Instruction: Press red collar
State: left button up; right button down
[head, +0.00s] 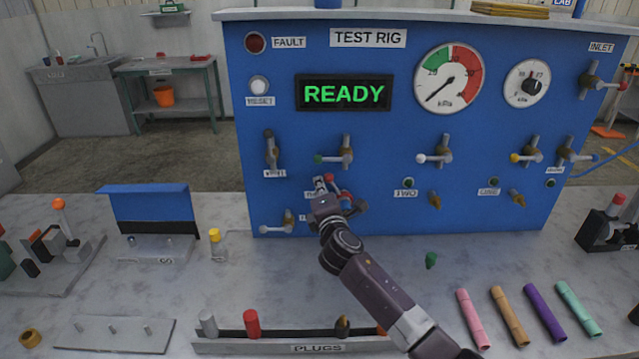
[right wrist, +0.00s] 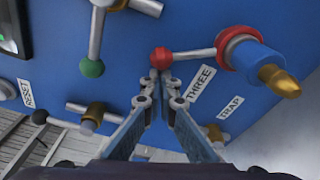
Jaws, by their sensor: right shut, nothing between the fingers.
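The red collar (right wrist: 233,36) is a ring around a blue fitting with a brass tip (right wrist: 279,80) on the rig panel, right of centre in the right wrist view. A silver lever appears to run from beside it to a red ball (right wrist: 161,57). In the head view the red ball (head: 330,177) shows above my gripper, and my arm partly hides the fitting behind it. My right gripper (head: 321,184) is shut and empty in front of the panel. In the right wrist view its fingertips (right wrist: 161,76) are right by the red ball, left of the collar; contact cannot be told.
The blue test rig (head: 290,150) reads READY and carries a gauge (head: 448,84) and several levers and valves. A green-ended lever (right wrist: 93,50) is near my fingers. A plug rack (head: 285,346) and several coloured tubes (head: 541,313) lie on the bench.

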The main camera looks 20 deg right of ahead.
jog(key=shift+s+d+r, duration=0.1)
jog(key=m, duration=0.1)
jog(key=d+r+m+b, duration=0.1)
jog(key=d+m, duration=0.1)
jog(key=shift+s+r+t, duration=0.15)
jog(key=shift+s+t, duration=0.1)
jog(key=shift+t, duration=0.05)
jog(key=d+m, duration=0.1)
jog(key=d+m+b, duration=0.1)
jog(key=r+m, duration=0.1)
jog(key=shift+s+d+m+b, duration=0.4)
jog(key=d+m, duration=0.1)
jog(key=d+m+b, duration=0.1)
jog(key=m, duration=0.1)
jog(key=shift+s+d+t+h, duration=0.3)
jog(key=shift+s+t, duration=0.05)
jog(key=shift+t, duration=0.05)
jog(key=shift+s+d+m+b, duration=0.25)
jog(key=shift+d+m+b, duration=0.5)
jog(key=shift+m, duration=0.65)
jog(key=shift+d+f, duration=0.15)
jog(key=shift+d, duration=0.05)
jog(key=shift+s, duration=0.1)
jog(key=s+a, duration=0.2)
jog(key=s, duration=0.9)
jog(key=shift+s+a+f, duration=0.15)
jog(key=shift+s+f, duration=0.2)
jog(key=shift+f, duration=0.1)
